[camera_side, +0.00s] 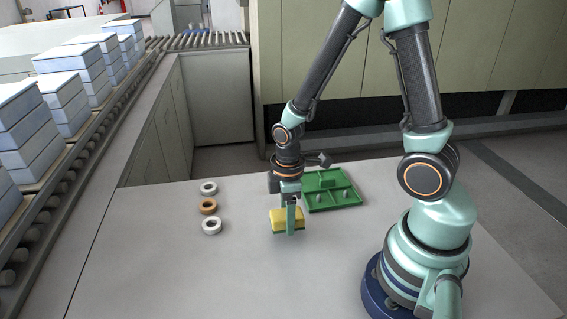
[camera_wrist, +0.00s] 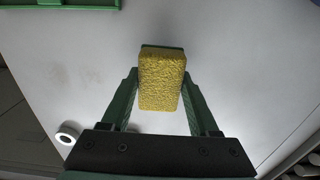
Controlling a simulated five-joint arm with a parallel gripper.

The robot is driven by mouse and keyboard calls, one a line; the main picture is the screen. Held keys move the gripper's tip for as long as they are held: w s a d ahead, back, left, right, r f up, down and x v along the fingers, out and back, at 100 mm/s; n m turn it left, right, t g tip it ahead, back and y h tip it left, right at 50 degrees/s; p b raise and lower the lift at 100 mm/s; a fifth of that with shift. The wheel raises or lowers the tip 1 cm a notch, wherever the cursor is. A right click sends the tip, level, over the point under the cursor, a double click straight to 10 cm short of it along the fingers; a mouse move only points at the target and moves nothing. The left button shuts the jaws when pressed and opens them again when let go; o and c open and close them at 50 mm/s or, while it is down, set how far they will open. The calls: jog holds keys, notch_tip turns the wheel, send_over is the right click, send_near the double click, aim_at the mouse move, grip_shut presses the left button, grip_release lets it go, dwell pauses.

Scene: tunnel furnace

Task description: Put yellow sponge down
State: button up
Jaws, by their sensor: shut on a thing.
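The yellow sponge (camera_side: 279,222) is a small block with a thin dark green layer on one face. In the side view it is at my gripper (camera_side: 291,220), over the pale table. One green finger covers part of its right side. In the wrist view the sponge (camera_wrist: 161,82) sits between the two green fingers of my gripper (camera_wrist: 161,84), which are shut on its sides. I cannot tell whether its underside touches the table or is just above it.
A green divided tray (camera_side: 331,207) lies behind and right of the sponge. Two white rings (camera_side: 209,188) and an orange ring (camera_side: 207,207) lie in a row to the left. The table front (camera_side: 200,285) is clear. A roller conveyor with stacked blocks (camera_side: 62,99) runs along the left.

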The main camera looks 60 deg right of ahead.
aim_at(284, 217)
jog(key=shift+f, duration=1.3)
jog(key=shift+f, duration=0.15)
jog(key=o, duration=1.4)
jog(key=shift+o, duration=0.2)
notch_tip(284, 217, up, 12)
jog(key=shift+r, duration=0.15)
notch_tip(284, 217, up, 13)
jog(key=a+m+t, duration=0.1)
jog(key=m+t, duration=0.4)
jog(key=m, duration=0.4)
jog(key=shift+a+t, duration=0.2)
jog(key=shift+t, duration=0.1)
jog(key=shift+s, duration=0.1)
